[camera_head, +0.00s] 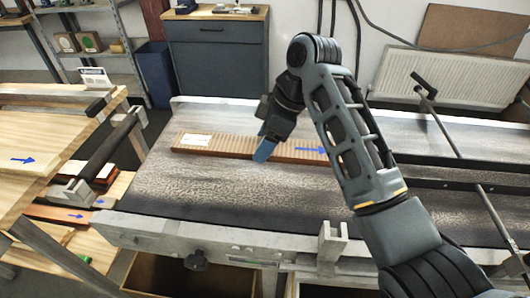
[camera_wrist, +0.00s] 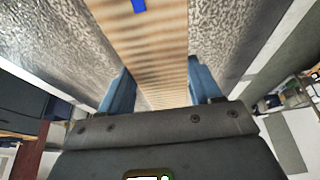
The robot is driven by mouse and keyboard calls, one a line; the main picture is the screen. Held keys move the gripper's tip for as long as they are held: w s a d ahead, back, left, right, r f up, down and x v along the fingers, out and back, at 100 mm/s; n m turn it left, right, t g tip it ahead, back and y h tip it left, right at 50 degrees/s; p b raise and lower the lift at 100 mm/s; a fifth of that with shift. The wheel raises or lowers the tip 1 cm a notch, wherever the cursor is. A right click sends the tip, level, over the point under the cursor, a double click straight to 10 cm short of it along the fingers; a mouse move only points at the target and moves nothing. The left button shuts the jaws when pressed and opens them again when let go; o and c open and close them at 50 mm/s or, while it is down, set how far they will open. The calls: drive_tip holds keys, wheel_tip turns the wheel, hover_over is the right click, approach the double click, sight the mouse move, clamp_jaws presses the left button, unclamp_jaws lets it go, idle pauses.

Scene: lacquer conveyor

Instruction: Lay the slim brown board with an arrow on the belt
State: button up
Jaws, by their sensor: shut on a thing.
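The slim brown board (camera_head: 220,145), ribbed on top, has a white label near its left end and a blue arrow pointing right. It lies lengthwise across the picture, on or just above the dark mottled belt (camera_head: 190,187); I cannot tell whether it touches. My gripper (camera_head: 264,152) is shut on the board near its middle. In the wrist view the board (camera_wrist: 155,45) runs between the two blue fingers of my gripper (camera_wrist: 160,84), with the belt (camera_wrist: 60,40) on both sides. My arm hides part of the board's right end.
A wooden table (camera_head: 60,146) at left holds a pale board with a blue arrow and clamps. More boards lie below it. Black rails (camera_head: 470,188) and rods cross the belt's right side. A dark cabinet (camera_head: 217,65) and a blue bin (camera_head: 154,72) stand behind. The belt's front left is clear.

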drive_tip(key=shift+f+p, duration=0.35)
drive_tip(key=shift+f, duration=1.6)
drive_tip(key=shift+f, duration=0.15)
drive_tip(key=o, duration=1.3)
drive_tip(key=b+v, duration=0.1)
drive_tip(key=v, duration=1)
drive_tip(key=shift+d+r, duration=0.15)
drive_tip(key=shift+r, duration=0.5)
